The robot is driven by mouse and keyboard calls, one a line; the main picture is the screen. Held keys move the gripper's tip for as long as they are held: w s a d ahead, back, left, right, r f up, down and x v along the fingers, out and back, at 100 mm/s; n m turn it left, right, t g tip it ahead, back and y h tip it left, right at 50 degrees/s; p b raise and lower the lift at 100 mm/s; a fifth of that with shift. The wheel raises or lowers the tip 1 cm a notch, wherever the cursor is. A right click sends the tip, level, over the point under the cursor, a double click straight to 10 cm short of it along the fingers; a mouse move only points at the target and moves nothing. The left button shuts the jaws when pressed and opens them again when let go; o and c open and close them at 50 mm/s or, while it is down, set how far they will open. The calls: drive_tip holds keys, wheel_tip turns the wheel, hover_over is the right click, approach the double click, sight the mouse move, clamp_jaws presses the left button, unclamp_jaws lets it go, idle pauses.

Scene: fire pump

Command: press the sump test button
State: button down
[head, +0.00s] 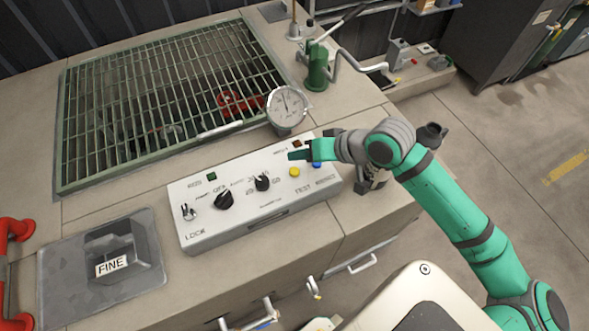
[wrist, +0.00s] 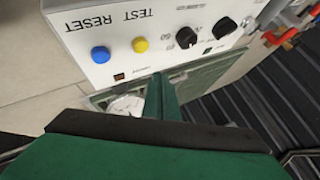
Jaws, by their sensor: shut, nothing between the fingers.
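The white control panel (head: 225,228) has a yellow button (head: 294,172) by the TEST lettering and a blue button (head: 317,165) by RESET. In the wrist view the panel appears upside down, with the yellow button (wrist: 140,44) beside the blue button (wrist: 100,54); both are uncovered there. My gripper (head: 291,155) is shut and empty, over the panel's back right part, just behind the yellow button in the head view. The closed fingers also show in the wrist view (wrist: 162,92), apart from the yellow button. Their height above the panel is hard to judge.
Two black knobs (head: 224,199) (head: 262,182) and a toggle switch (head: 188,212) sit left of the buttons. A round gauge (head: 286,106) stands close behind the panel. A green grating (head: 130,90) and a green pump fitting (head: 317,68) lie farther back.

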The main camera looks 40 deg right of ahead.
sight(298, 173)
drive_tip(key=shift+f, duration=2)
drive_tip(key=shift+f, duration=0.25)
idle(0.4)
drive_tip(key=shift+f, duration=0.15)
drive_tip(key=shift+f, duration=0.15)
idle(0.5)
drive_tip(key=shift+f, duration=0.4)
idle(0.3)
drive_tip(key=shift+r, duration=0.1)
drive_tip(key=shift+w+r, duration=0.1)
drive_tip(key=shift+r, duration=0.75)
drive_tip(key=shift+r, duration=0.1)
